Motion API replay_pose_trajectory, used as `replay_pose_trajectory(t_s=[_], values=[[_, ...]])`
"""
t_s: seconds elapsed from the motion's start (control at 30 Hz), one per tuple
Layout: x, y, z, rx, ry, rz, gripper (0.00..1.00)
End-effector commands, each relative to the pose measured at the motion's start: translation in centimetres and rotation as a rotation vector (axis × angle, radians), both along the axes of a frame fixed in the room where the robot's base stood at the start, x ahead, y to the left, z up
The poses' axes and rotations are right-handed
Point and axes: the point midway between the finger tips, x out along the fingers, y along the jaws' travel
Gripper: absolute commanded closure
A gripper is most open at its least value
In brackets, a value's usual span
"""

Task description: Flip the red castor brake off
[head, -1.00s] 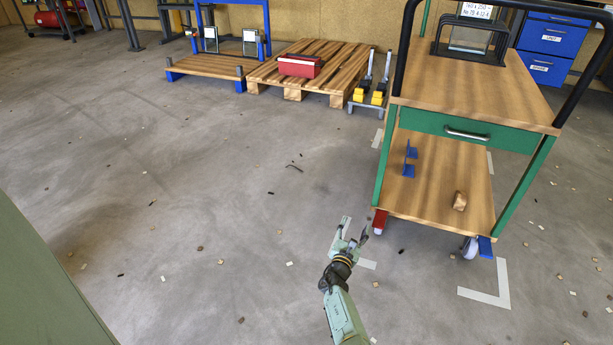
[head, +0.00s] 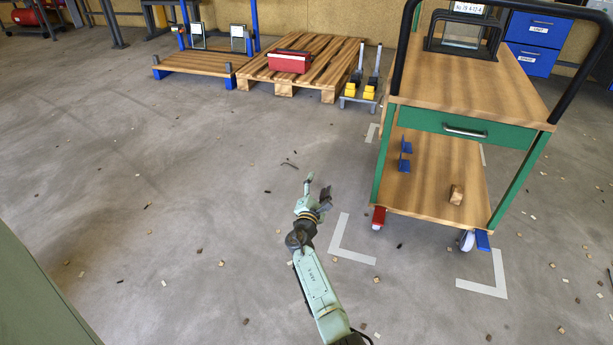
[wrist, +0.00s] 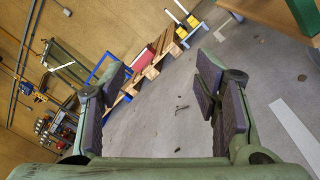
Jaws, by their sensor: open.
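The red castor brake (head: 378,216) is a small red pedal above a castor at the front left foot of the green cart (head: 450,122). My gripper (head: 319,188) is in the air to the left of the red brake, apart from it, with its fingers pointing up in the head view. In the wrist view my gripper (wrist: 163,100) has its two dark-padded fingers wide apart, with nothing between them. The red brake cannot be made out in the wrist view. A blue brake pedal (head: 482,240) is at the cart's front right castor.
White corner marks (head: 352,250) lie on the floor by the cart. A wooden pallet (head: 312,62) with a red toolbox (head: 290,61) stands at the back. The lower shelf holds a blue bracket (head: 405,156) and a brown block (head: 456,195). Open floor lies to the left.

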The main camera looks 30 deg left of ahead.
Motion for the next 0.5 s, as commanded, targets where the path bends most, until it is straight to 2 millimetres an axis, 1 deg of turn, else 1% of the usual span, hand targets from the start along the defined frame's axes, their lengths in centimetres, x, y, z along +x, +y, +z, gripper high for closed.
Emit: replay_pose_trajectory(t_s=[0.03,0.2,0.33,0.5], values=[[-0.2,0.5,0.8,0.022,0.005,0.008,0.43],[-0.5,1.4,2.2,0.075,0.021,0.025,0.43],[-0.6,1.7,2.7,0.095,0.027,0.031,0.43],[-0.7,1.8,2.9,0.102,0.029,0.034,0.43]])
